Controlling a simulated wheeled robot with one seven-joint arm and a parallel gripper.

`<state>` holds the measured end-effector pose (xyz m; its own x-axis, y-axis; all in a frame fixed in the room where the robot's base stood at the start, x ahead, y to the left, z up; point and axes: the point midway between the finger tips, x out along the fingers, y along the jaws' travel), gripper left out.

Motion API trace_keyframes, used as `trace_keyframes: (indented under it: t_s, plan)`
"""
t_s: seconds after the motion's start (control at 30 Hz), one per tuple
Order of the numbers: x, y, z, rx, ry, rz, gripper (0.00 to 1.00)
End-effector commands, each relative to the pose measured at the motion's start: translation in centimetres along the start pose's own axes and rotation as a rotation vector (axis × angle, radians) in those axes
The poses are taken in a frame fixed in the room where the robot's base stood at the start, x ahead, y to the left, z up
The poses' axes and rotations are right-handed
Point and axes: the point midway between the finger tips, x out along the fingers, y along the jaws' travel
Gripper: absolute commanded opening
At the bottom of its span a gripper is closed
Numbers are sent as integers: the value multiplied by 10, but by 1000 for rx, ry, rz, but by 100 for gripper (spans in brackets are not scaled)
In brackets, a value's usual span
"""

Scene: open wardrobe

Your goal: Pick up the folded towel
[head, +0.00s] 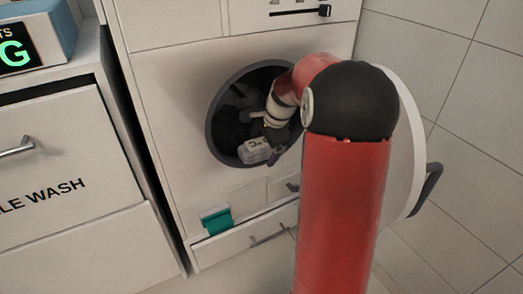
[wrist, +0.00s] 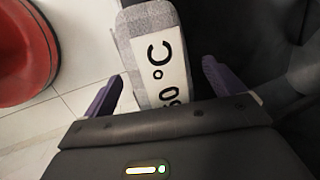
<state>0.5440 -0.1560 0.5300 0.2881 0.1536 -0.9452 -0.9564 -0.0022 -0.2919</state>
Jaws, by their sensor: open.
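The folded towel (head: 256,151) is a small light-grey bundle with a white band, at the lower front of the round drum opening. In the wrist view the grey towel (wrist: 133,28) carries a white label with "°C" and digits in black. My gripper (wrist: 161,72) is open, with one purple finger on each side of the towel's near end. A gap shows beside the right finger; whether the left finger touches I cannot tell. In the head view my gripper (head: 266,141) is inside the opening, partly hidden by my wrist.
The dark drum rim (head: 212,142) surrounds my gripper closely. The round white door (head: 407,140) stands open at right, partly hidden behind my red arm. A teal item (head: 216,220) is on the lower panel. A drawer cabinet (head: 60,160) stands at left.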

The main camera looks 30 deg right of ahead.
Motion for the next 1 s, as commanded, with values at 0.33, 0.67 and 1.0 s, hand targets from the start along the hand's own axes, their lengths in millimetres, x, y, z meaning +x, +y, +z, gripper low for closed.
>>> trace_keyframes:
  t_s: [0.33, 0.67, 1.0]
  plan:
    - [6, 0, 0, -1, 1, -1, 85]
    - [6, 0, 0, -1, 1, -1, 45]
    - [1, -2, 1, -1, 2, -2, 45]
